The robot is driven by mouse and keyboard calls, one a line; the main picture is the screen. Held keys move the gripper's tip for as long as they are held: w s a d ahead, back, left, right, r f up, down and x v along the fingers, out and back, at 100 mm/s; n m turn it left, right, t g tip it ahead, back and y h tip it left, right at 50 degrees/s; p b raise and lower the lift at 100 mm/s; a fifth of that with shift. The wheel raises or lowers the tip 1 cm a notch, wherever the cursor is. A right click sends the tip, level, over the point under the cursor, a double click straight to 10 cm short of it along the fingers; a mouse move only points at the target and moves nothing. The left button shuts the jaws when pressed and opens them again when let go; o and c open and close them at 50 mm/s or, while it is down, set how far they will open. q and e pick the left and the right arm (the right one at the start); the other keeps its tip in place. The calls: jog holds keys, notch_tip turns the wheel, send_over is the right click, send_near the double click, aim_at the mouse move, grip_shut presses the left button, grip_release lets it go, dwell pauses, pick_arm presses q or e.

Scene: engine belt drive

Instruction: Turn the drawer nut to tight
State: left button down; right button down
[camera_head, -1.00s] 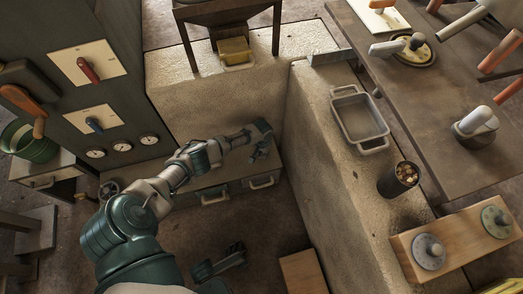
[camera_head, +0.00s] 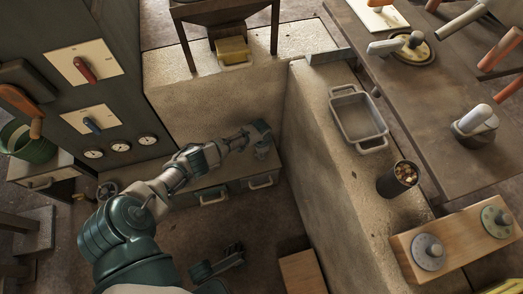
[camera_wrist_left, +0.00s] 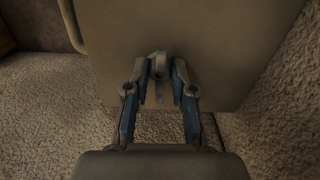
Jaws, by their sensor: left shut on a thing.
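My left gripper (camera_head: 262,152) is at the right end of a low bench with drawers, near the corner of the stone blocks. In the left wrist view the left gripper (camera_wrist_left: 159,72) has its two blue-sided fingers on either side of the small grey drawer nut (camera_wrist_left: 158,62), which sits in front of a flat brown panel (camera_wrist_left: 165,28). The fingers are shut on it. In the head view the nut is hidden by the gripper. A dark jointed part of mine (camera_head: 225,262) shows low in the picture; its jaws are too small and dark to read.
A stone ledge (camera_head: 340,200) on the right bears a metal tray (camera_head: 358,118) and a dark cup (camera_head: 398,180). A cabinet with switches (camera_head: 85,68) and dials stands on the left. The floor between is partly clear.

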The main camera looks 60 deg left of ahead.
pick_arm(q)
jog(key=shift+s, duration=0.1)
dwell(0.5)
jog(key=c, duration=1)
grip_release()
jog(key=shift+f, duration=0.1)
jog(key=shift+r, duration=0.35)
notch_tip(320, 180, up, 11)
jog(key=shift+r, duration=0.1)
